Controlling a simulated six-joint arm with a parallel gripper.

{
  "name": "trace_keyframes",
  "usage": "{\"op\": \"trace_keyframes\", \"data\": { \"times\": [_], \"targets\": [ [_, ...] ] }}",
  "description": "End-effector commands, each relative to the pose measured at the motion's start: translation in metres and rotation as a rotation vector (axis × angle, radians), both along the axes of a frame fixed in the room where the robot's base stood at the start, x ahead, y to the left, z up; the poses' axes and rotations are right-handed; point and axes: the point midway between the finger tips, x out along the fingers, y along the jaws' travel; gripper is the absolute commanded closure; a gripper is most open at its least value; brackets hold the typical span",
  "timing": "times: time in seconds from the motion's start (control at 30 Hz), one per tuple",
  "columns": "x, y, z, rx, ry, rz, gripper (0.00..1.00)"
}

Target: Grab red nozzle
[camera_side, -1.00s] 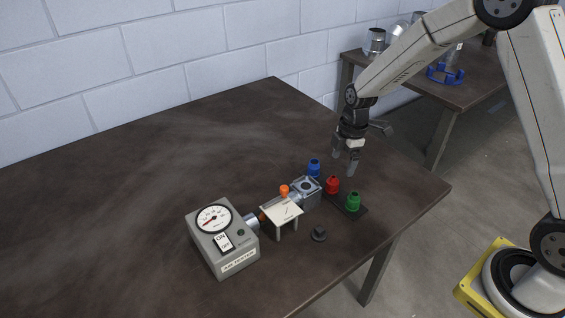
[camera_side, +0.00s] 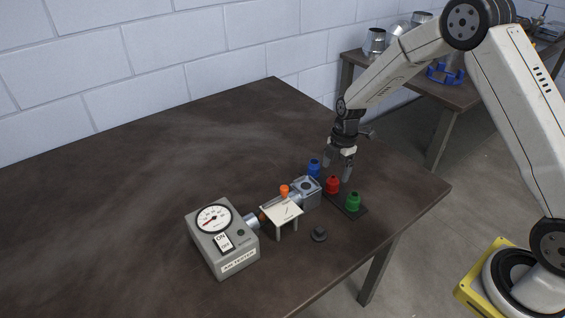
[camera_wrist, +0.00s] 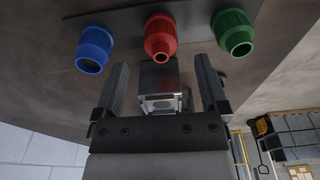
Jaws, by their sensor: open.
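The red nozzle (camera_side: 332,185) stands on a dark strip between the blue nozzle (camera_side: 314,167) and the green nozzle (camera_side: 352,202). In the wrist view the red nozzle (camera_wrist: 161,37) is at top centre, beyond the fingertips and roughly centred between them. The blue nozzle (camera_wrist: 95,48) is left of it and the green nozzle (camera_wrist: 234,32) right. My gripper (camera_side: 336,168) is just above the red nozzle, pointing down, with its fingers apart. In the wrist view my gripper (camera_wrist: 160,68) is open, and nothing is held.
A metal block (camera_side: 306,193) sits close beside the nozzles and also shows between the fingers in the wrist view (camera_wrist: 159,80). A small white stand (camera_side: 282,210), an orange knob (camera_side: 284,190), the air tester (camera_side: 222,240) and a dark knob (camera_side: 319,234) are nearby. The table's far left is clear.

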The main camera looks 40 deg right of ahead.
Motion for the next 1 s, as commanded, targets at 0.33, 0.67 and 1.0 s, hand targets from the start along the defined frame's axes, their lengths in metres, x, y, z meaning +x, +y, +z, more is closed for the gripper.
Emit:
{"op": "trace_keyframes", "data": {
  "times": [0.33,0.67,1.0],
  "targets": [
    [-0.001,0.002,-0.011,0.0,0.001,0.0,0.07],
    [-0.001,0.006,-0.045,0.0,0.0,0.0,0.07],
    [-0.001,0.007,-0.052,0.0,-0.001,0.0,0.07]
  ]
}}
